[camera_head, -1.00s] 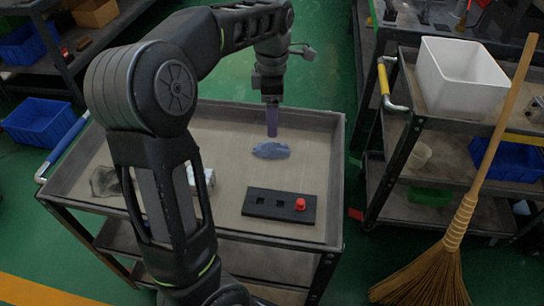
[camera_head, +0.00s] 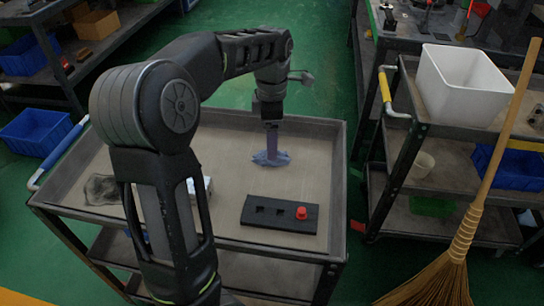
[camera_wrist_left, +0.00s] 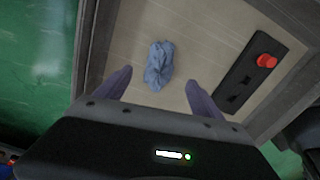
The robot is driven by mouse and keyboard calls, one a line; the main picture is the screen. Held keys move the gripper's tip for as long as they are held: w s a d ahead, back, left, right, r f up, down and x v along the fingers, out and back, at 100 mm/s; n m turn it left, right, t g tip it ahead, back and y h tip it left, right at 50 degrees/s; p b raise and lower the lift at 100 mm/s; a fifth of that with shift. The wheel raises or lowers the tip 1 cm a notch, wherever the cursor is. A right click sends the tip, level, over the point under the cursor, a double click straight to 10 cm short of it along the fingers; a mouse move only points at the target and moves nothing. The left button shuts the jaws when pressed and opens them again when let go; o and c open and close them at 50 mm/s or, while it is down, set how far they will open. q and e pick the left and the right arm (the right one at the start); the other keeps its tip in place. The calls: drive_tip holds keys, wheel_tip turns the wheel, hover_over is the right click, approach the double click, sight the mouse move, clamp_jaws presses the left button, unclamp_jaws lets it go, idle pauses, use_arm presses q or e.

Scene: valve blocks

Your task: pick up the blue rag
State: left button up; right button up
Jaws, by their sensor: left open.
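The crumpled blue rag (camera_head: 268,160) lies on the top of the cart (camera_head: 230,190), towards its far side. My left gripper (camera_head: 271,155) points down over the rag in the head view, its fingertips overlapping it there. In the left wrist view the rag (camera_wrist_left: 158,65) lies between and ahead of the two spread fingers of my left gripper (camera_wrist_left: 158,88). The gripper is open and empty. I cannot tell whether the fingertips touch the cart top. My right gripper is not in view.
A black block (camera_head: 280,213) with square holes and a red knob (camera_head: 301,213) lies nearer than the rag. A grey cloth (camera_head: 101,189) lies at the cart's left. A raised rim surrounds the top. A broom (camera_head: 468,225) leans at the right.

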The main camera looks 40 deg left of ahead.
use_arm(q)
wheel_tip(320, 180, down, 5)
drive_tip(key=shift+f+b, duration=0.1)
drive_tip(key=shift+b, duration=0.4)
idle(0.5)
drive_tip(key=c, duration=1.4)
drive_tip(key=shift+c, duration=0.2)
wheel_tip(320, 180, up, 10)
drive_tip(key=shift+r+p, duration=0.1)
drive_tip(key=shift+p, duration=0.8)
